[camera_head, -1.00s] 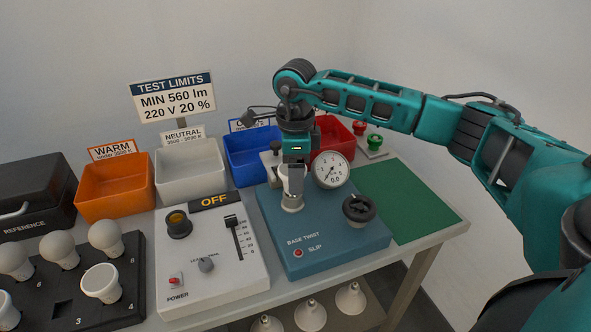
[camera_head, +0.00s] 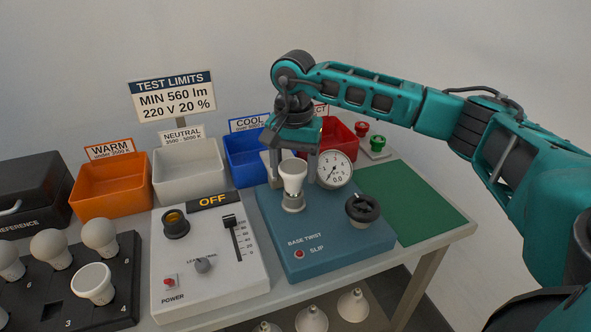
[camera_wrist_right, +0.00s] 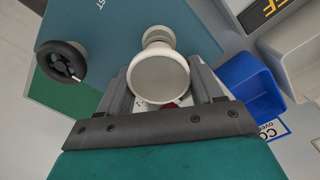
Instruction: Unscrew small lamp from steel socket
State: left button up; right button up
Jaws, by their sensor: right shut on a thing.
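The small lamp (camera_head: 292,176) is white with a wide flat top, and it stands upright in the steel socket (camera_head: 293,203) on the blue base-twist box (camera_head: 335,238). In the right wrist view the lamp's round face (camera_wrist_right: 160,79) lies between the fingers, with the socket (camera_wrist_right: 156,36) beyond it. My right gripper (camera_head: 294,168) points down from above and is shut on the lamp, one finger on each side. It also shows in the right wrist view (camera_wrist_right: 163,88). My left gripper is not in view.
A round dial gauge (camera_head: 333,169) stands close to the right finger. A black knob (camera_head: 362,208) is on the box's right. Blue (camera_head: 243,157) and red (camera_head: 336,138) bins stand behind. The lamp rack (camera_head: 110,290) is far left.

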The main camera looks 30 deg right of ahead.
jog(key=n, duration=0.4)
jog(key=shift+w+a+b, duration=0.1)
jog(key=shift+a+b, duration=0.1)
jog(key=shift+b, duration=0.1)
jog(key=n, duration=0.4)
jog(key=o, duration=0.9)
jog(key=shift+w, duration=0.1)
jog(key=shift+o, duration=0.2)
